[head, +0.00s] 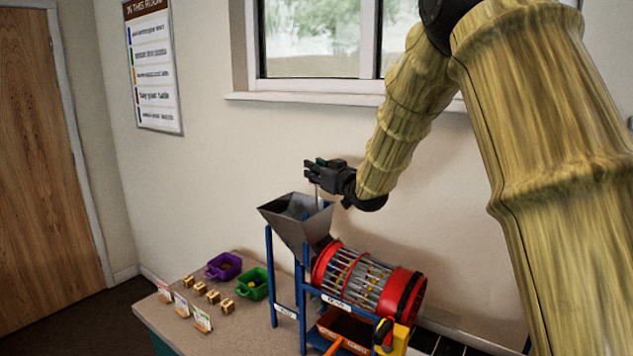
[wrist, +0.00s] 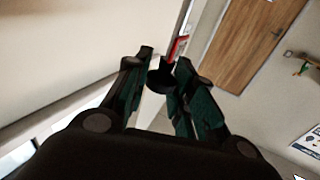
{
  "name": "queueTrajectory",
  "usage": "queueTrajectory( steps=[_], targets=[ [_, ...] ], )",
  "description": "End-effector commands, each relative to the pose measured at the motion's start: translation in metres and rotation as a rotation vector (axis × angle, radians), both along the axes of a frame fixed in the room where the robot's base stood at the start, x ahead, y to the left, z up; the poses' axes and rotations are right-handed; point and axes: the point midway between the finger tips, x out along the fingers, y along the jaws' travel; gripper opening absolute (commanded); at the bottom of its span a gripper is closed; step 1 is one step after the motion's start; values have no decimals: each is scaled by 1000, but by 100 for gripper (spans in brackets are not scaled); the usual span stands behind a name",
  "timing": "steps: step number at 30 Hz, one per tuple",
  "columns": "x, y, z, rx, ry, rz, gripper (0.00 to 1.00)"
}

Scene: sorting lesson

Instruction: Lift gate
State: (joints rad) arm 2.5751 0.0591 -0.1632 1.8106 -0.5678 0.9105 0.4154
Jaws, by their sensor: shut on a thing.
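The sorting machine has a grey metal hopper (head: 290,222) on a blue frame (head: 301,290). My gripper (head: 316,170) is just above the hopper's right rim, shut on the top of a thin upright rod (head: 317,196). The rod looks like the gate's handle and runs down at the hopper's right side. In the wrist view, a dark round knob (wrist: 160,80) sits between the two fingers (wrist: 162,72). The gate's plate and the rod's lower end are hidden in the head view.
Right of the hopper is a red-rimmed barred drum (head: 365,281), with a yellow part (head: 393,337) below it. A purple bin (head: 224,266), a green bin (head: 252,284) and small wooden blocks (head: 213,297) stand on the table (head: 240,330). The wall and window are behind.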

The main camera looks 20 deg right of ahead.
Motion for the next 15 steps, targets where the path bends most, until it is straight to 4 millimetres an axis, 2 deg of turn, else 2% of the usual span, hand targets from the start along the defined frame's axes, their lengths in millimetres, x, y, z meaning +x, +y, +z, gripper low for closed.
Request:
queueTrajectory(
  steps=[1,9,10,13,15],
  targets=[
    [0,0,6,1,-1,0,0],
    [1,0,8,0,-5,0,0],
    [1,0,8,0,-5,0,28],
    [0,0,8,0,-4,0,46],
    [0,0,7,0,-3,0,46]
  ],
)
